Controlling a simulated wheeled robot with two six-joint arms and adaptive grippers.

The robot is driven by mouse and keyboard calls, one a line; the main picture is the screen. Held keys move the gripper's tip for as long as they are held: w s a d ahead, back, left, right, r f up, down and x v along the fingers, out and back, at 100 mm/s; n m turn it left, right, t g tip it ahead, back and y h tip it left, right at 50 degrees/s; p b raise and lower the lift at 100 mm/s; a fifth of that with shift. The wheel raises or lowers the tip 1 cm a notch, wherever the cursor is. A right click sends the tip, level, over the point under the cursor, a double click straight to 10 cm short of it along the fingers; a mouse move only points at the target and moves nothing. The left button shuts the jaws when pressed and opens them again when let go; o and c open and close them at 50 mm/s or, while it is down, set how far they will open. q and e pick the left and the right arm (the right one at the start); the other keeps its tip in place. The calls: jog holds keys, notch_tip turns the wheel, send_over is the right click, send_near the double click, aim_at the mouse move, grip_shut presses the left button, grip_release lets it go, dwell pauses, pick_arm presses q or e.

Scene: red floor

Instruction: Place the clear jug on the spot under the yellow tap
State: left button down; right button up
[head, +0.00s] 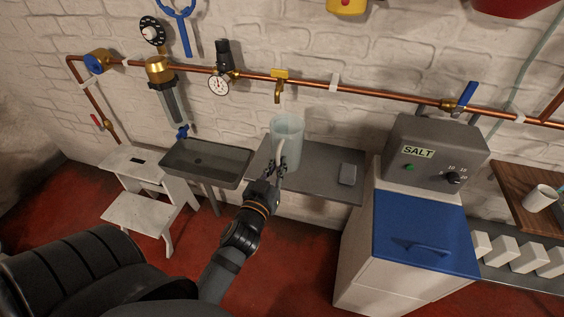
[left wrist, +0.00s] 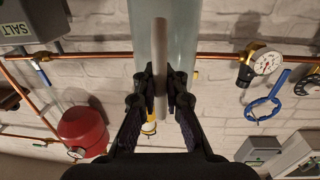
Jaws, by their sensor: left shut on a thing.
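The clear jug (head: 289,143) is pale and see-through, and stands upright at the grey shelf below the yellow tap (head: 280,85). My left gripper (head: 276,176) is shut on the jug's handle, on the near side. In the left wrist view the fingers (left wrist: 160,90) close around the pale upright handle (left wrist: 160,45), with the jug body (left wrist: 182,35) behind it. I cannot tell whether the jug's base touches the grey shelf (head: 325,178). The spot under the tap is not visible. My right gripper is not in view.
A dark sink basin (head: 207,162) is left of the shelf, with a white step stool (head: 140,205) beyond. The SALT unit (head: 436,150) stands further right. A copper pipe (head: 365,91) runs along the wall.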

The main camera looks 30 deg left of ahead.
aim_at(273, 156)
pick_arm(q)
jog(key=shift+s+a, duration=0.1)
jog(key=shift+a+f+b, duration=0.2)
jog(key=shift+b, duration=0.15)
jog(key=w+a, duration=0.1)
jog(key=w+a+f, duration=0.1)
jog(key=w, duration=0.1)
jog(key=w+a+f+b, duration=0.1)
jog(key=w+a, duration=0.1)
jog(key=shift+w+f, duration=0.1)
jog(key=shift+f, duration=0.15)
jog(key=shift+w+a+f, duration=0.5)
jog(key=shift+w+a, duration=0.3)
jog(key=w+a+f+b, duration=0.1)
jog(key=f, duration=0.2)
jog(key=w+a+f+b, duration=0.1)
jog(key=f+b, duration=0.1)
jog(key=f, duration=0.1)
jog(key=w+a+f+b, duration=0.1)
jog(key=f, duration=0.2)
jog(key=shift+w+f, duration=0.1)
jog(key=shift+w, duration=0.3)
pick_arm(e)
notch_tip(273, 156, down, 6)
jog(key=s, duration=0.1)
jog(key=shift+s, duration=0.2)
pick_arm(q)
jog(key=shift+b, duration=0.35)
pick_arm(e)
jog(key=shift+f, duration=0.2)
